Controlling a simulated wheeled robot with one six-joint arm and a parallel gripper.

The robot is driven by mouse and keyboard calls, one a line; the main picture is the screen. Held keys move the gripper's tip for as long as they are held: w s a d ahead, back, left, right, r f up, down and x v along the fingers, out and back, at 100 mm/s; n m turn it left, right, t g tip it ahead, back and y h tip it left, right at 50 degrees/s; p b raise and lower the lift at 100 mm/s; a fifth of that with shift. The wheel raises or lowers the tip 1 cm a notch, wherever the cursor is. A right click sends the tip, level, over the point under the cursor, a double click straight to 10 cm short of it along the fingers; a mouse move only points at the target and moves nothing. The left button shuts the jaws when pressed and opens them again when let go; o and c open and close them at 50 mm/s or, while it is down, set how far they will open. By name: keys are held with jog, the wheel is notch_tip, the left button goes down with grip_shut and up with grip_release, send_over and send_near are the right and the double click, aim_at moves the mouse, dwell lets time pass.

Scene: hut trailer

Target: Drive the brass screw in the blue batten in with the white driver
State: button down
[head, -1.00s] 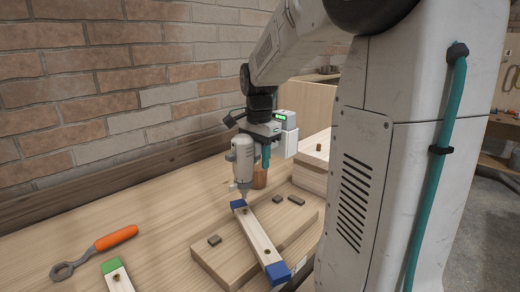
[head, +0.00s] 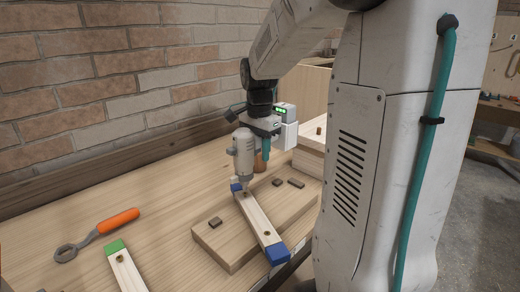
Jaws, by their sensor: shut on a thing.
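The white driver (head: 243,154) stands upright in my gripper (head: 258,138), which is shut on it. The driver's lower end is at the far end of the blue batten (head: 254,214), a pale strip with blue ends. The tip appears to be at or very near the batten's top, but I cannot tell whether it touches. The brass screw cannot be made out at the driver's tip. A small dark spot shows on the batten toward its near end. The batten lies across a wooden board (head: 222,246).
A green-ended batten (head: 126,268) and an orange-handled ring spanner (head: 118,221) lie to the left. Small dark blocks (head: 215,222) sit on the board. A brown cylindrical thing (head: 261,162) is behind the driver. Stacked timber (head: 309,160) stands right, a brick wall behind.

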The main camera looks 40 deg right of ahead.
aim_at(277, 148)
jog(key=shift+f, duration=1.15)
dwell(1.6)
dwell(0.3)
jog(key=shift+d+r, duration=0.1)
jog(key=shift+r, duration=1.5)
jog(key=d+r, duration=0.1)
jog(key=d, duration=0.1)
jog(key=d+r, duration=0.1)
jog(key=d, duration=0.1)
jog(key=d+r, duration=0.1)
jog(key=d, duration=0.2)
jog(key=shift+r, duration=0.4)
jog(key=shift+a, duration=0.15)
